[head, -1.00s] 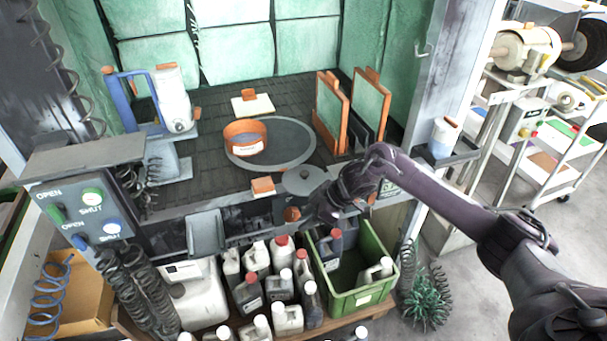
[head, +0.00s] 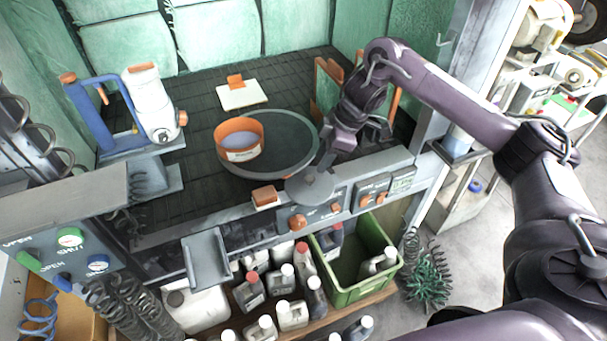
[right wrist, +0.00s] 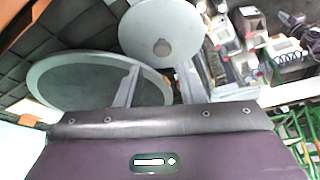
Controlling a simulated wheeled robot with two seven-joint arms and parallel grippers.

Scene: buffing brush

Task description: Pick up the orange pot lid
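The only lid I see is a round grey one (head: 308,190) with a small knob, at the front edge of the booth. No orange lid is seen; the orange-rimmed round pot (head: 240,139) stands on the grey turntable, left of my right gripper. My right gripper (head: 324,168) is just above the grey lid and partly covers it. In the right wrist view, its fingers (right wrist: 160,72) are apart with nothing between them, and the grey lid (right wrist: 160,24) lies beyond their tips, its knob roughly in line with the gap. My left gripper is not in view.
The grey turntable (head: 285,138) lies behind the lid. An orange block (head: 264,195) sits left of it on the front ledge. Orange-framed panels (head: 328,85) stand behind my right arm. Knobs line the front panel; bottles and a green crate (head: 345,290) are below.

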